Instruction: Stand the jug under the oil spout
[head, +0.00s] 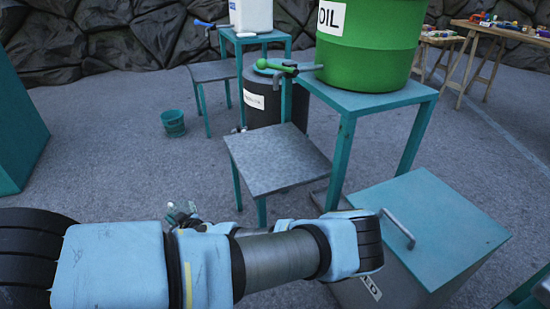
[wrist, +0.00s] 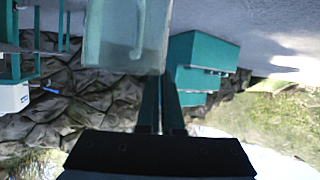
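The jug (wrist: 108,40) is a pale green, see-through vessel. In the wrist view it fills the upper middle, at the tips of my gripper (wrist: 158,82). The fingers are close together and look shut on it; the exact contact is hidden. In the head view, a small part of the jug (head: 182,210) shows beyond my arm, left of the grey-topped stand (head: 278,160) and apart from it. The oil spout (head: 306,67), with a green-knobbed lever (head: 275,66), juts left from the green oil drum (head: 375,45), above that stand.
The drum rests on a teal table (head: 372,101). A dark labelled barrel (head: 262,100) stands behind the grey-topped stand. A teal-lidded bin (head: 435,225) is at right front. A small bucket (head: 173,122) and open floor (head: 110,150) lie to the left.

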